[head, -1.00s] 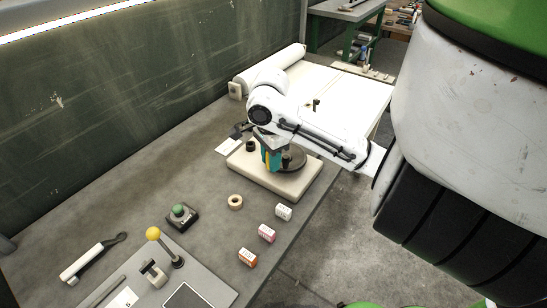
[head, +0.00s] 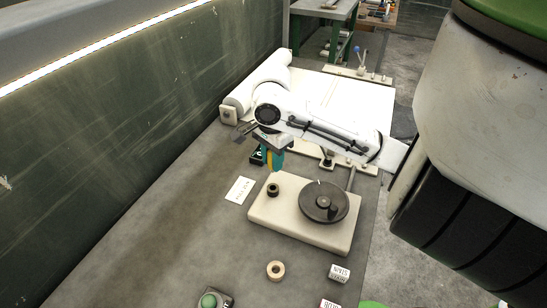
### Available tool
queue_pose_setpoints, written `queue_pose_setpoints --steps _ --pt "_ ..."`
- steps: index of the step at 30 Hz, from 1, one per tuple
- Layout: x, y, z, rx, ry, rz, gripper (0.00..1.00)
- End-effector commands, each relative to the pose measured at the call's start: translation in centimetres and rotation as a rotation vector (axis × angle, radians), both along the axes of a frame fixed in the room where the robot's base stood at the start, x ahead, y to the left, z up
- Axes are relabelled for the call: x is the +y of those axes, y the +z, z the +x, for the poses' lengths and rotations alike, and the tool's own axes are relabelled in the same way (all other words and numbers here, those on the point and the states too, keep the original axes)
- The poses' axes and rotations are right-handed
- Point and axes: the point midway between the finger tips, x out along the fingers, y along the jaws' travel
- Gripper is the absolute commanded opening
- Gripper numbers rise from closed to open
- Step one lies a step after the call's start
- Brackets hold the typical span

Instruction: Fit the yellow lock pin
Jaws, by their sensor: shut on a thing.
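My gripper (head: 272,162), with teal fingers, points down just beyond the far left edge of the cream base plate (head: 300,233). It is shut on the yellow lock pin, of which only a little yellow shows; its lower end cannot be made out. The plate carries a dark round disc (head: 325,201) with a knob and a handle, and a short black collar (head: 272,190) near its left corner. The gripper is beyond the collar, apart from it in the picture.
A white card (head: 240,191) lies left of the plate. A tan ring (head: 276,270), a white labelled block (head: 339,273) and a green button box (head: 209,301) are nearer. A white roll (head: 258,80) lies behind. The grey bench at left is clear.

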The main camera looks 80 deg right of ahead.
Motion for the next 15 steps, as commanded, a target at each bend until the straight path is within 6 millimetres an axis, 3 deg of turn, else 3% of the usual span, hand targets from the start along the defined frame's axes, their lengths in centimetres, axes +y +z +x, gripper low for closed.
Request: queue_pose_setpoints --steps 8,15 --pt "0.0 0.2 0.0 -0.003 -0.002 0.002 0.0" --pt "0.0 -2.2 0.0 -0.001 -0.001 0.001 0.0"
